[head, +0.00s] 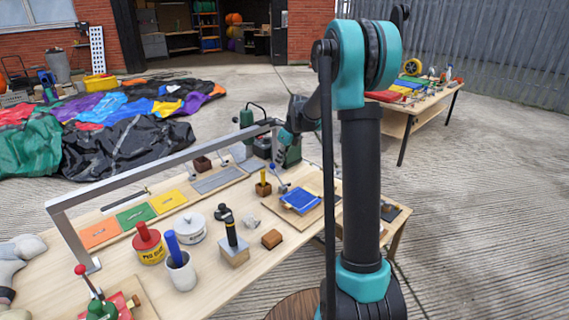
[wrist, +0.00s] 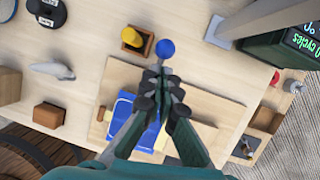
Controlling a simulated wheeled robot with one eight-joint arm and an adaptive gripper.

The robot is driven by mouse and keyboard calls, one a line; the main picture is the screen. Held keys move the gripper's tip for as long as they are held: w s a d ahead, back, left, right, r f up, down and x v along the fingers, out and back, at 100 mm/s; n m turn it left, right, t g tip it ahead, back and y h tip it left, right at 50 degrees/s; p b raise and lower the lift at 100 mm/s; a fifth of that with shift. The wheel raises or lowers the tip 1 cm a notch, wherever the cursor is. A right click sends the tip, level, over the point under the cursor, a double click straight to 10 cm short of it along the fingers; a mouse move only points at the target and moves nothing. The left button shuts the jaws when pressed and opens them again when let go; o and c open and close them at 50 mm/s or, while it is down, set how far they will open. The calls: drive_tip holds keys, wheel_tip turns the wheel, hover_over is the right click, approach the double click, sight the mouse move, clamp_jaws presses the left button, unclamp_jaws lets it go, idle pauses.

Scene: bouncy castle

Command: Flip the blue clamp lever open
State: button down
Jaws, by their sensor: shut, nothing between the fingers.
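The blue clamp lever has a round blue knob (wrist: 166,48) on a thin shaft. In the wrist view it shows just beyond my fingertips, and its lower part is hidden behind them. In the head view the blue knob (head: 272,167) stands above the left edge of a wooden board, its shaft leaning. A blue panel (head: 300,201) lies on that board, partly covered by my fingers in the wrist view. My gripper (wrist: 161,78) is shut and empty, its tips close to the lever shaft. I cannot tell whether they touch it.
A wooden block with a yellow peg (wrist: 132,38) stands left of the lever. A metal frame (head: 160,172) spans the table. A dark green counter box (wrist: 283,45) sits near its foot. A brown block (wrist: 49,115) lies apart on bare tabletop.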

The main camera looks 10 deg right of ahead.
drive_tip(key=shift+w+a+f+g, duration=0.1)
drive_tip(key=shift+w+a+g, duration=0.15)
drive_tip(key=shift+w+g, duration=0.05)
drive_tip(key=shift+w+a+f, duration=0.2)
drive_tip(key=shift+w+a, duration=0.1)
drive_tip(key=shift+w, duration=0.15)
drive_tip(key=s+v, duration=0.1)
drive_tip(key=v, duration=1.2)
drive_tip(key=shift+s+d+f, duration=0.15)
drive_tip(key=shift+d+f, duration=0.05)
drive_tip(key=shift+d, duration=0.2)
